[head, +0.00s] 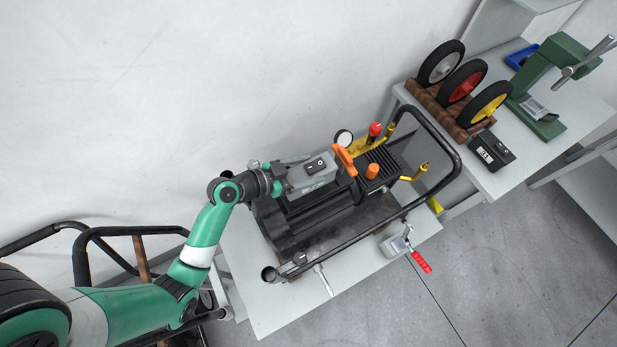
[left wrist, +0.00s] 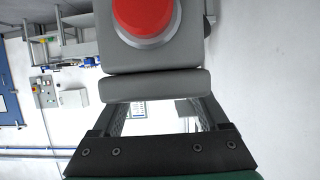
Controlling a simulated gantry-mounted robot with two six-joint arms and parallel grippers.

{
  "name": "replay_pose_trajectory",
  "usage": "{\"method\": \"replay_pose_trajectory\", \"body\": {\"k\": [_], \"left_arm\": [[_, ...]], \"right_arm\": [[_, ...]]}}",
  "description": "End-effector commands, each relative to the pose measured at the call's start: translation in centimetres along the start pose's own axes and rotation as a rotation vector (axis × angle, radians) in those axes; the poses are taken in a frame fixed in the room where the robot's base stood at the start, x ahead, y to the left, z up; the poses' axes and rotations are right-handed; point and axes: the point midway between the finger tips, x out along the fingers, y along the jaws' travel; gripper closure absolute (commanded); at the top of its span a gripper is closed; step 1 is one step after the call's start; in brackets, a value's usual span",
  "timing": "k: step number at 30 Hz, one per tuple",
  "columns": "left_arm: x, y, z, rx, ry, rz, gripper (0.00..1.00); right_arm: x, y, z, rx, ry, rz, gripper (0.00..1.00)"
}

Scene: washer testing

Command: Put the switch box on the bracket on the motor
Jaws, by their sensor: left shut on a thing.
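My left gripper (head: 285,183) comes in from the left over the machine and is shut on a grey switch box (head: 322,164) with a black rocker switch on top. In the left wrist view the box (left wrist: 155,60) fills the upper middle, with its red button (left wrist: 145,16) at the top edge. In the head view the box is over the left part of the motor unit (head: 322,217), which sits inside a black tube frame. Whether the box touches the motor cannot be told. The bracket cannot be made out. My right gripper is not in view.
The black tube frame (head: 447,150) surrounds the machine. An orange handle (head: 345,160) and a red knob (head: 375,129) stand up near the box. A clamp with a red grip (head: 421,262) lies on the front bench edge. Wheels (head: 462,82) and a black box (head: 491,150) are at the right.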

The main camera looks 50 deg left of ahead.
Motion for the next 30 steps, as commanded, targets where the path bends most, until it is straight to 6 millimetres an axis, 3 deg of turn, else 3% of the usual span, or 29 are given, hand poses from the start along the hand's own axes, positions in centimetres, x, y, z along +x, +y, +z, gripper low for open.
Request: {"method": "replay_pose_trajectory", "body": {"k": [1, 7, 13, 23, 24, 27, 30], "left_arm": [[0.5, 0.0, 1.2, -0.001, 0.001, 0.0, 1.0], [0.7, 0.0, 1.7, 0.0, 0.002, 0.0, 1.0], [1.9, 0.0, 4.6, -0.003, 0.0, 0.0, 1.0], [2.1, 0.0, 4.9, 0.001, 0.002, -0.001, 1.0], [2.1, 0.0, 5.0, 0.0, 0.0, -0.001, 0.21], [2.0, 0.0, 4.9, 0.0, 0.0, -0.001, 0.03], [2.0, 0.0, 4.9, 0.0, 0.0, -0.001, 0.0]], "right_arm": [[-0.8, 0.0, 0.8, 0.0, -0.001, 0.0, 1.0], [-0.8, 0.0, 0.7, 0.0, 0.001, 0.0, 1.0], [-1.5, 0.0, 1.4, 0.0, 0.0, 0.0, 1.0], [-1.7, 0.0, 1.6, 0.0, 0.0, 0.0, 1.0], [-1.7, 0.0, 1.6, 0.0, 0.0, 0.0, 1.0], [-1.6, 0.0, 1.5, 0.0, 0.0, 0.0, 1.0], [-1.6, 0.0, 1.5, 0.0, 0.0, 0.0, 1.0]]}}
